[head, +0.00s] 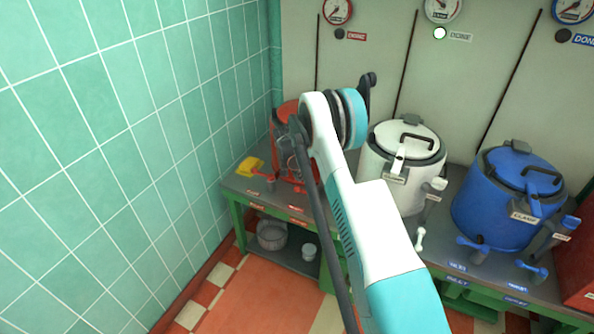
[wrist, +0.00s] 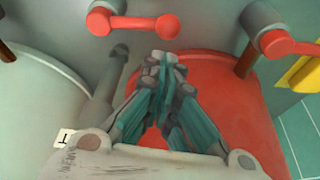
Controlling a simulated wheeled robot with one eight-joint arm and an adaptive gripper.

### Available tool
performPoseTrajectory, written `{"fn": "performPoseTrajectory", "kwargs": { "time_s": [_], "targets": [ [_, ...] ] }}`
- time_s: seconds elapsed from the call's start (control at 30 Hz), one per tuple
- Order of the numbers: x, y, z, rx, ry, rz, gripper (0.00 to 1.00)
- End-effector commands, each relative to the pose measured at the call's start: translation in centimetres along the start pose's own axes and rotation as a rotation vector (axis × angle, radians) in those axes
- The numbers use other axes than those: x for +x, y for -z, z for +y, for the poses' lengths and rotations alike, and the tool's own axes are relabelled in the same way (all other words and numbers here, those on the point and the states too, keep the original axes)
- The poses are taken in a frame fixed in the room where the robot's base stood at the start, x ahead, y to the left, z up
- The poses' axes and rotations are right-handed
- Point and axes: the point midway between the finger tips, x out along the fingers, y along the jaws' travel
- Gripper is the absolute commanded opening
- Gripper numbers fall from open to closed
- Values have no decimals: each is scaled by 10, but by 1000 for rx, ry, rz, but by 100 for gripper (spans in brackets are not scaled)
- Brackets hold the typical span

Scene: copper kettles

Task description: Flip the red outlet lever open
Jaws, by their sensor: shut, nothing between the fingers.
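The red kettle (head: 284,113) stands at the left end of the bench, largely hidden behind my arm. In the wrist view its red body (wrist: 225,92) lies behind my fingers. Two red levers show there: one (wrist: 135,23) at the top centre, with a knob at each end, and another (wrist: 295,46) at the top right, cut by the frame edge. I cannot tell which belongs to the outlet. My gripper (wrist: 165,62) is shut and empty. Its fingertips appear just below the right knob of the central lever; contact is unclear. In the head view my gripper (head: 297,150) is partly hidden by my arm.
A white kettle (head: 376,165) stands right of the red one, with a blue kettle (head: 490,205) beyond. A yellow object (head: 250,166) lies at the bench's left end, near the tiled wall (head: 130,130). A pot (head: 271,235) sits on the lower shelf.

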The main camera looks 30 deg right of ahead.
Motion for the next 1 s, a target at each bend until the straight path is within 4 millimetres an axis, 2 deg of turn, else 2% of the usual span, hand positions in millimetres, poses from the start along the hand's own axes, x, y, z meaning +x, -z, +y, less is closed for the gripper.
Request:
{"fn": "performPoseTrajectory", "kwargs": {
  "time_s": [0.03,0.1,0.3,1.0],
  "targets": [
    [12,-1,0,0,0,0,0],
    [21,-1,0,0,0,0,0],
    [36,0,0,-1,1,0,0],
    [38,-2,1,-40,16,0,0]
  ]
}}
